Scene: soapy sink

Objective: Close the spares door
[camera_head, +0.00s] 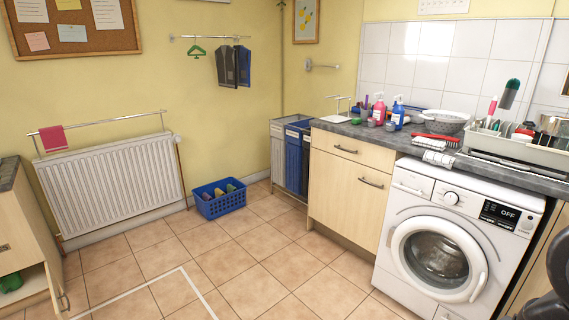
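A pale wooden cabinet (22,225) stands at the left edge, cut off by the frame. Its low door (53,287) stands open, swung out over the floor, with a metal handle (63,301) near its outer edge. A green item (10,281) shows inside the opening. No label is readable, so I cannot confirm that this is the spares door. My gripper is not in view. Dark shapes at the lower right edge may be parts of my arm, but I cannot tell.
The tiled floor (255,290) is clear in the middle, with a white line marked on it. A blue basket (220,204) sits by the wall, right of the radiator (110,185). A washing machine (455,245) and a closed wooden cupboard (345,200) line the right.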

